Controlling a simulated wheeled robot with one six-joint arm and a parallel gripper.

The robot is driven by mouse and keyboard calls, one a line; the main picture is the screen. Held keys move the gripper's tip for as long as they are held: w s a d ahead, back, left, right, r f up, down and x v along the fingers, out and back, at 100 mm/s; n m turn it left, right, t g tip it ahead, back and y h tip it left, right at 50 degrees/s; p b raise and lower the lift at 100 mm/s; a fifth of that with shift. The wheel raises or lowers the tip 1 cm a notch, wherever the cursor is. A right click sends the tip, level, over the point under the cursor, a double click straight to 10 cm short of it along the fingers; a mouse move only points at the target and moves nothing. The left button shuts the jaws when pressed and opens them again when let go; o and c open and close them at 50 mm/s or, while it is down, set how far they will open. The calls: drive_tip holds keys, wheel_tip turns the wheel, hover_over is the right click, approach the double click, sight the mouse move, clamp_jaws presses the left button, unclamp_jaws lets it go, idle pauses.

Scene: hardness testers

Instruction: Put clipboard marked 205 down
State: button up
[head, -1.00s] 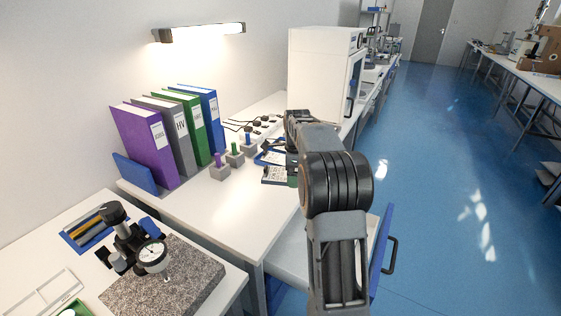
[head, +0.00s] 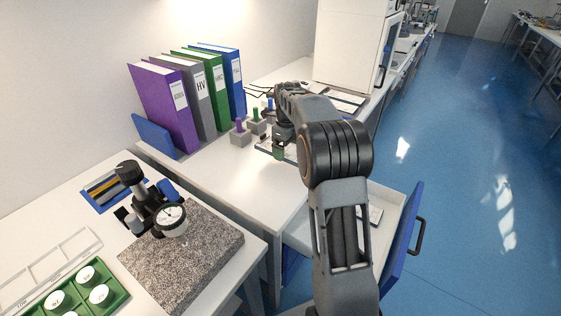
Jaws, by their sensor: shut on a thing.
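My gripper (head: 283,138) is over the middle table, with my arm reaching across from the front. It is shut on a clipboard (head: 264,149), of which only a pale, dark-edged part shows beside and beneath the fingers. The clipboard is low, close to the tabletop; I cannot tell whether it touches. Its number is too small to read, and the rest is hidden by my gripper and arm. Another flat, dark-edged board with a pale sheet (head: 346,101) lies farther back, in front of the white cabinet.
Blocks with purple, green and blue pegs (head: 240,135) stand left of my gripper, before several binders (head: 167,108). An open drawer (head: 393,203) juts out right of the table (head: 215,178). A dial gauge stand on granite (head: 185,258) is at front left. The table's front is clear.

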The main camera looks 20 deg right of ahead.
sight(280, 166)
drive_tip(key=shift+w+a+f, duration=0.15)
drive_tip(key=shift+a+f, duration=0.15)
drive_tip(key=f, duration=0.1)
drive_tip(key=a+f, duration=0.1)
drive_tip(key=f+b, duration=0.1)
drive_tip(key=f, duration=0.1)
drive_tip(key=shift+w+a+f, duration=0.1)
drive_tip(key=shift+w+a, duration=0.1)
drive_tip(key=shift+w, duration=0.05)
drive_tip(key=shift+f, duration=0.3)
drive_tip(key=shift+f, duration=0.1)
drive_tip(key=o, duration=0.8)
drive_tip(key=shift+c, duration=0.2)
